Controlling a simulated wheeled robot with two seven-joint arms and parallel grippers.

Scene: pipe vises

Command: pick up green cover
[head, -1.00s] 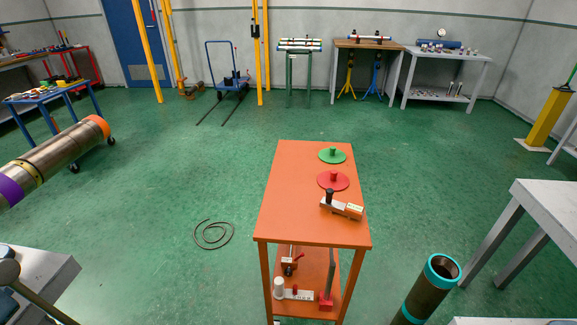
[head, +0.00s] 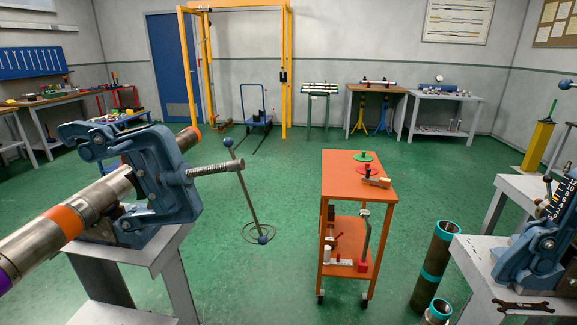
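The green cover (head: 363,156) is a flat round disc with a small upright knob. It lies on the top of the orange cart (head: 340,187), near the far edge. A red cover (head: 366,170) of similar shape lies just nearer than it, with a small tool with a wooden block (head: 378,181) beside that. Neither of my grippers shows in the head view, so I cannot see whether they are open or shut.
A blue vise (head: 150,175) clamps a long steel pipe (head: 100,205) on a grey stand at left. Another blue vise (head: 540,245) and a wrench (head: 525,305) are at right. Dark pipes with teal bands (head: 436,260) stand right of the cart. Green floor left of the cart is mostly clear.

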